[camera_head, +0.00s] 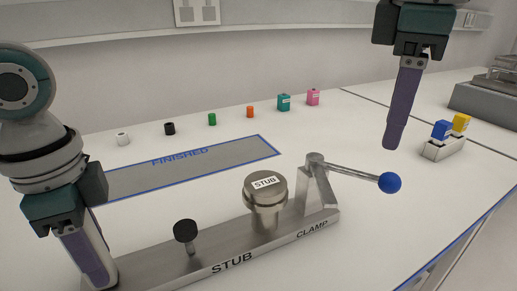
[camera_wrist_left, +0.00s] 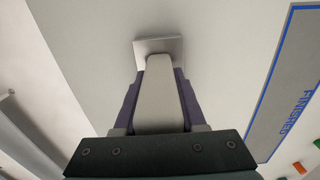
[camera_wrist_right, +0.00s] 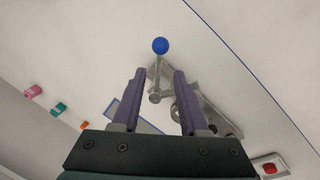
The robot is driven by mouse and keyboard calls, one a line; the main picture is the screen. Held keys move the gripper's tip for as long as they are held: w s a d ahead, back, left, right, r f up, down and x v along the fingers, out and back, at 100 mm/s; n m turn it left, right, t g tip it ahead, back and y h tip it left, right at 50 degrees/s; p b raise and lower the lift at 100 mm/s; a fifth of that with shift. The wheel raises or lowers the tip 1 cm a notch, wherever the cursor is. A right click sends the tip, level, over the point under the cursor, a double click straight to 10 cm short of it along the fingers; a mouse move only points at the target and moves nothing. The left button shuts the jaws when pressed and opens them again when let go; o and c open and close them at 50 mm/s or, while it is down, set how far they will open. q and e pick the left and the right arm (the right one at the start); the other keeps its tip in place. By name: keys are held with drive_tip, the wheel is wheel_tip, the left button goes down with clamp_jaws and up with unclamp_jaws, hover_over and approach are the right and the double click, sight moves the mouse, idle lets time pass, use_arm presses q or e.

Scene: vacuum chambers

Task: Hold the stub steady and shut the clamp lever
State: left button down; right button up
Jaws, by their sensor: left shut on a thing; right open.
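The round metal stub (camera_head: 265,188), labelled STUB, stands on a grey base plate (camera_head: 232,254). Right of it is the clamp (camera_head: 316,185), whose lever (camera_head: 347,172) sticks out to the right, away from the stub, to a blue ball (camera_head: 390,183). My left gripper (camera_head: 100,280) is at the plate's left end, apart from the stub, shut on a pale grey block (camera_wrist_left: 159,95). My right gripper (camera_head: 392,140) is open and empty above the table behind the ball. In the right wrist view the blue ball (camera_wrist_right: 160,45) shows beyond the open fingers; a finger partly hides the stub.
A black knob (camera_head: 186,231) stands on the plate left of the stub. Behind lies a blue-edged FINISHED area (camera_head: 215,163), with several small coloured items in a row. A holder (camera_head: 443,150) with blue and yellow blocks stands at right. The table between ball and holder is clear.

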sight(378, 177)
drive_tip(key=f, duration=0.2)
drive_tip(key=w+f, duration=0.1)
drive_tip(key=f, duration=0.5)
drive_tip(key=shift+w+d, duration=0.2)
drive_tip(key=shift+d, duration=0.15)
drive_tip(key=shift+r, duration=0.1)
clamp_jaws()
